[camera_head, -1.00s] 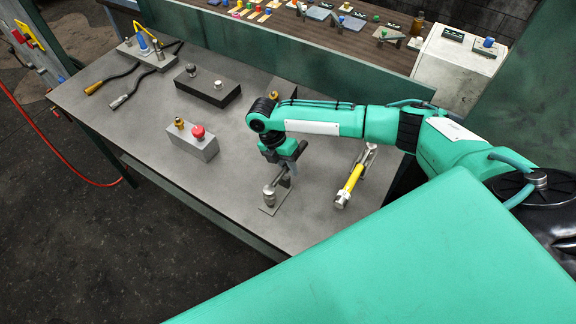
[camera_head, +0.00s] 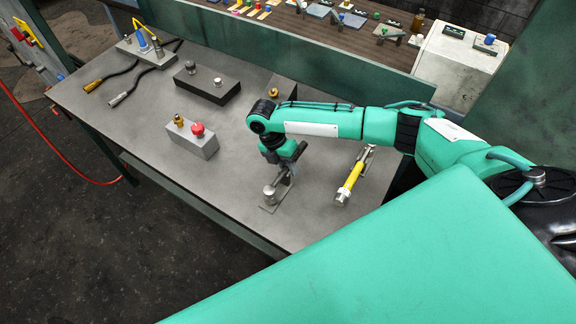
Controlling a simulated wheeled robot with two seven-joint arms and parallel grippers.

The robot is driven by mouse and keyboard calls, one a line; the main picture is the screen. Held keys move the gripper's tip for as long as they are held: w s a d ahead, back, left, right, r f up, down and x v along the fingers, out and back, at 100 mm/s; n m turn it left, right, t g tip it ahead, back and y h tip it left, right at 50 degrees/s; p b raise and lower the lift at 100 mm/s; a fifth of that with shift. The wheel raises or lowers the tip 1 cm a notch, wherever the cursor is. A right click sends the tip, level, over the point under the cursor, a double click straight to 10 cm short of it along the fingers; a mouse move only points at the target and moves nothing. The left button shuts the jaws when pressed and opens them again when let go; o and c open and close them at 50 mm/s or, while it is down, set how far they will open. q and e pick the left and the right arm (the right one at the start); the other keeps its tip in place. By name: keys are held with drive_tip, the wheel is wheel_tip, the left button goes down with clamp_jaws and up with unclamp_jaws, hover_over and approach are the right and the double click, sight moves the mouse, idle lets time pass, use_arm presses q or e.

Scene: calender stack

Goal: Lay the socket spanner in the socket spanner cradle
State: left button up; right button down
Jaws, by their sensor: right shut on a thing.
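My right gripper (camera_head: 284,169) points down over the right part of the grey table and is shut on a short metal bar-like tool, which looks like the socket spanner (camera_head: 281,185). Its round metal head (camera_head: 269,193) is at the lower left, over a small flat plate (camera_head: 268,208) that seems to be part of the cradle. The gripper and arm hide much of the tool and the support. I cannot tell whether the tool touches the cradle. My left gripper is not in view.
A yellow-handled tool (camera_head: 351,178) lies to the right of the gripper. A grey box with a red button (camera_head: 197,130) and a black block (camera_head: 208,85) stand to the left. The grey table (camera_head: 235,190) is bare between the box and the plate.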

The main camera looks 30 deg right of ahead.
drive_tip(key=shift+f, duration=0.6)
drive_tip(key=c, duration=0.5)
unclamp_jaws()
drive_tip(key=shift+r, duration=0.1)
idle(0.3)
drive_tip(key=p+v, duration=0.5)
drive_tip(key=v, duration=0.2)
drive_tip(key=shift+w+a+r, duration=0.1)
drive_tip(key=shift+w+r, duration=0.05)
drive_tip(key=shift+r, duration=0.2)
idle(0.7)
idle(0.4)
